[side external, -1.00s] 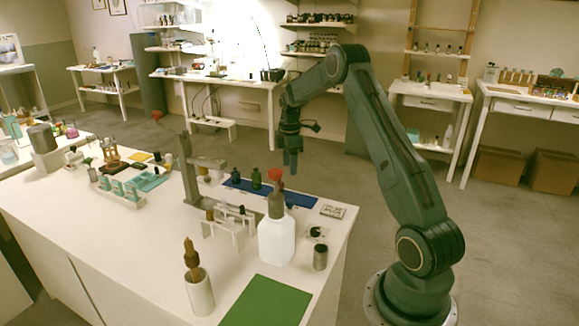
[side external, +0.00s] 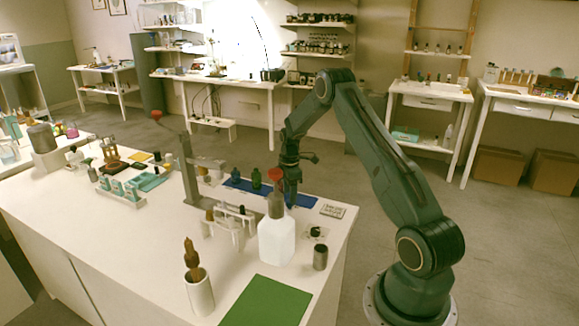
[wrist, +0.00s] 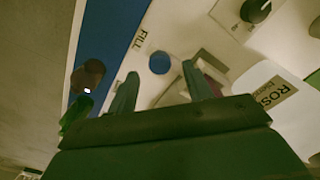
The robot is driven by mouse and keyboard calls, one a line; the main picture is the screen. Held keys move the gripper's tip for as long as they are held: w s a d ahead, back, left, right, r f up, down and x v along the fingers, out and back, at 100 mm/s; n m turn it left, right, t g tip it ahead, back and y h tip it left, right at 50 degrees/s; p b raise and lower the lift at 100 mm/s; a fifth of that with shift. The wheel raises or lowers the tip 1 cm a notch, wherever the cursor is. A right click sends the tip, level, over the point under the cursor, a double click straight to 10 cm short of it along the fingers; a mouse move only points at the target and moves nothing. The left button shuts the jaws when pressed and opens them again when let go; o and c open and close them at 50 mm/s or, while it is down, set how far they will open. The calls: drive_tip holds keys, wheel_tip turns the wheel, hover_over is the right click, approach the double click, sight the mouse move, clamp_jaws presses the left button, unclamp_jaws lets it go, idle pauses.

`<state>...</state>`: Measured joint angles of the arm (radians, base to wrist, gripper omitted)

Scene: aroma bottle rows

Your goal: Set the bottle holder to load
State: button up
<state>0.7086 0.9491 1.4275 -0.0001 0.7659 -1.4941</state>
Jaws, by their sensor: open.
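A pale strip with a FILL label (wrist: 139,40) and a blue round spot (wrist: 159,63) lies beyond the fingers. A pale block (wrist: 208,70) with a dark red part is by the right finger. I cannot tell for sure which piece is the bottle holder; no load label is readable.
The blue mat (side external: 300,199) carries dark green bottles (side external: 256,178). A grey upright stand (side external: 190,175) and a rack of vials (side external: 230,222) are to the left. A dark knob (wrist: 256,10) and a partly cut label (wrist: 275,93) show in the wrist view. A green mat (side external: 265,302) lies in front.

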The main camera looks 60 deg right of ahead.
drive_tip(key=shift+f, duration=1.45)
drive_tip(key=shift+c, duration=0.4)
clamp_jaws()
